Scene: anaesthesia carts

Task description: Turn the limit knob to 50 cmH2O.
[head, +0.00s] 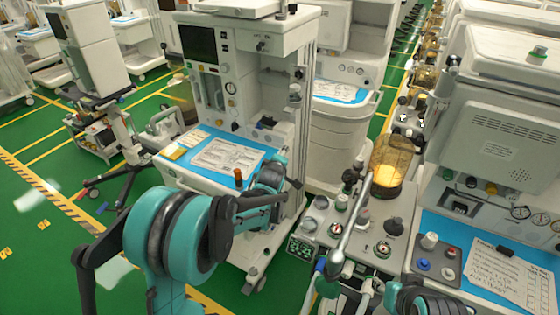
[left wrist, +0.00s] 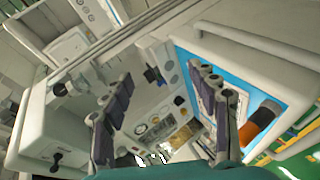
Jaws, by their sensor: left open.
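Several knobs show on the anaesthesia machine with the amber bellows (head: 390,162) in the head view. They include grey knobs (head: 342,201) and a dark knob (head: 393,226). I cannot read any scale, so I cannot tell which is the limit knob. My left gripper (head: 272,176) is over the right end of the centre cart's blue work surface, partly hidden by its own arm. In the left wrist view its two fingers (left wrist: 160,105) are spread apart with nothing between them. A dark knob (left wrist: 152,75) on a pale panel shows beyond them.
The centre cart's blue work surface (head: 254,152) holds papers (head: 227,155) and an orange-brown bottle (head: 238,178). A metal tube (head: 350,222) slants across the bellows machine. Another cart (head: 500,125) stands close on the right. Green floor is open at left.

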